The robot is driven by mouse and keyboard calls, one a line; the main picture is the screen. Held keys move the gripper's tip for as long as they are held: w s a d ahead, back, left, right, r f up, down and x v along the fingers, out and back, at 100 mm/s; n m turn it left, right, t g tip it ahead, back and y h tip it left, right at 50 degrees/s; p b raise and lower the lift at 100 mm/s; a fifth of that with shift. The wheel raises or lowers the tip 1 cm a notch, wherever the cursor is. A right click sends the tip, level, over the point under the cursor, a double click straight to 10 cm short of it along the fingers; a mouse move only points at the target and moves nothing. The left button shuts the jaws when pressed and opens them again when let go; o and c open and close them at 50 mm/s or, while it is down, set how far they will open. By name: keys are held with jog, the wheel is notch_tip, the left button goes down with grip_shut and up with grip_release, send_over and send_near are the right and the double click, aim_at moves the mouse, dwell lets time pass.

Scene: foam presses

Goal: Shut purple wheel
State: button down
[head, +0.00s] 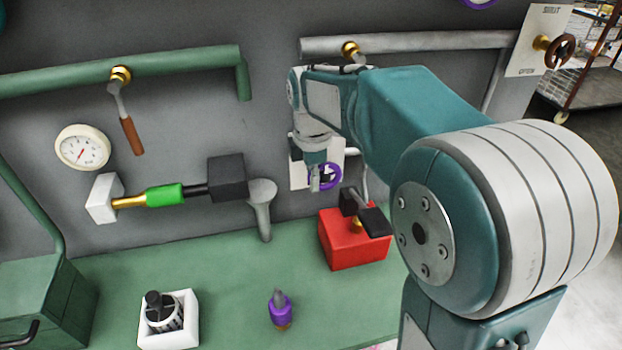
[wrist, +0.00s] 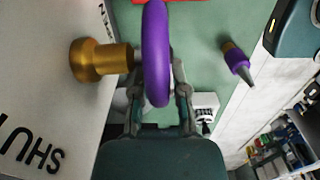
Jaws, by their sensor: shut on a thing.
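The purple wheel (head: 340,176) stands out from a white panel (head: 299,177) on the grey wall. In the wrist view the purple wheel (wrist: 155,50) is seen edge-on, on a brass stem (wrist: 100,59) from the panel (wrist: 42,85). Upside-down letters reading SHUT show on the panel's near part; other lettering is cut off at the top. My gripper (head: 316,182) reaches down at the wheel. In the wrist view my gripper (wrist: 159,90) has a finger on each side of the rim and is shut on it. My arm hides part of the panel in the head view.
A red box (head: 345,250) with a black handle sits below the wheel. A purple-banded nozzle (head: 280,309) and a white holder (head: 168,322) stand on the green bench. A brown wheel (head: 561,50) is at upper right.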

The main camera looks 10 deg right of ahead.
jog(key=shift+d, duration=0.15)
jog(key=c, duration=0.6)
grip_release()
jog(key=shift+d, duration=0.1)
jog(key=shift+c, duration=0.2)
jog(key=shift+a+f, duration=0.1)
jog(key=shift+a, duration=0.1)
